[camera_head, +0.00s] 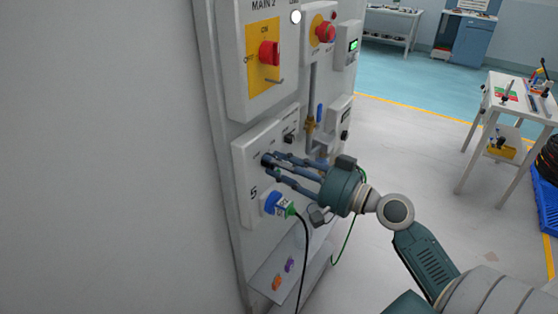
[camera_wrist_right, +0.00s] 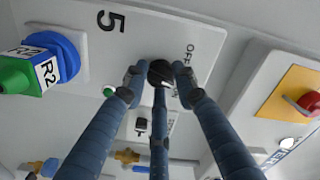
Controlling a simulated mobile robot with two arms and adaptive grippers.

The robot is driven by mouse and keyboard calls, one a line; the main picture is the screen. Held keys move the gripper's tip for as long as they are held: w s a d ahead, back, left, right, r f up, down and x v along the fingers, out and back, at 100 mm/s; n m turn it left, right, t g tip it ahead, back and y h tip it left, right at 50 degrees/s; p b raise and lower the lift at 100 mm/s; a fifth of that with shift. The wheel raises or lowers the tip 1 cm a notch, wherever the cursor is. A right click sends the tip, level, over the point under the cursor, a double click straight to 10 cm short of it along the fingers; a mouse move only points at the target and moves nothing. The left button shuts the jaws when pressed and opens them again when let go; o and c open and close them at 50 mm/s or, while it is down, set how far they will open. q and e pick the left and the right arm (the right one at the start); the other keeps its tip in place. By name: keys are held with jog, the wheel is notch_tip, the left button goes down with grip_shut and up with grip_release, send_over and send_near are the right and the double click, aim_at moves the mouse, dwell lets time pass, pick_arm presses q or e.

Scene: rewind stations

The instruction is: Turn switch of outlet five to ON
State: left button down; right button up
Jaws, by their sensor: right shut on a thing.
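Outlet five is a light grey box (camera_head: 245,158) on the panel, marked with a 5. Its small black rotary switch (camera_wrist_right: 160,73) sits between the fingertips of my right gripper (camera_head: 268,160), which is shut on it. A blue socket with a green plug (camera_head: 281,205) is fitted at the lower part of the outlet; the plug, marked R2, also shows in the wrist view (camera_wrist_right: 35,68). My left gripper is not in view.
Above is the MAIN 2 box with a red rotary switch (camera_head: 269,53) on a yellow plate. A red button (camera_head: 325,32) is at its right. A black cable (camera_head: 305,250) hangs from the plug. A table (camera_head: 510,92) stands at the right, with clear floor between.

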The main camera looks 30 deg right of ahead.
jog(key=m+p, duration=0.2)
jog(key=m, duration=0.3)
jog(key=shift+a+f, duration=0.1)
jog(key=shift+m, duration=0.4)
jog(key=o, duration=1.2)
jog(key=shift+c, duration=0.2)
jog(key=v, duration=1.2)
